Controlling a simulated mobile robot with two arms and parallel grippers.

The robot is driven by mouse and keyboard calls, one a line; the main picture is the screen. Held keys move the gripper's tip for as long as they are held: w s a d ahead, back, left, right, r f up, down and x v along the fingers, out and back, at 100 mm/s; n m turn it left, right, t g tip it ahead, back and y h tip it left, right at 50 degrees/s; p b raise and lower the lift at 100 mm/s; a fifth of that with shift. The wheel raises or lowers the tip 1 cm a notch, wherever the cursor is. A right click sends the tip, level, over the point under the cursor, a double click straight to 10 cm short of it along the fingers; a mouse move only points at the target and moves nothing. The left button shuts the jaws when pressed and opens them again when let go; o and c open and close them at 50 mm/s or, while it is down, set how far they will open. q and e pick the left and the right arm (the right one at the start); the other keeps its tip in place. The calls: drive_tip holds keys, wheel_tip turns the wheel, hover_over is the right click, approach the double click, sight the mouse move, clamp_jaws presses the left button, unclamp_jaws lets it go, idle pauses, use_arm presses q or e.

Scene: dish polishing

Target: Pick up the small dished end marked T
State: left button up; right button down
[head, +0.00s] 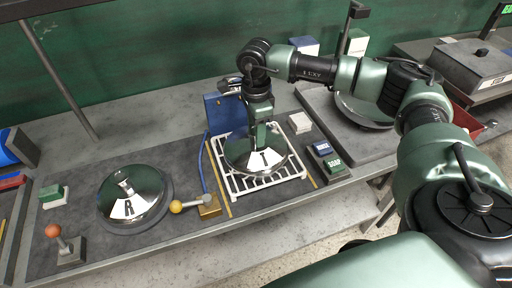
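The small dished end marked T (243,158) is a shiny metal dome lying on a white wire rack (235,189) in the middle of the bench. Its T label faces me. My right gripper (261,146) points straight down at the top of this dished end, at or just above its centre. The fingers are dark and small here and cover the dome's top, so I cannot tell whether they are open or shut on it. My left gripper is not in view.
A dished end marked R (133,196) lies on the left. A larger round metal piece (362,112) lies further right.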

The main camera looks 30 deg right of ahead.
drive_tip(key=shift+w+r, duration=0.1)
drive_tip(key=shift+w, duration=0.05)
drive_tip(key=shift+r, duration=0.1)
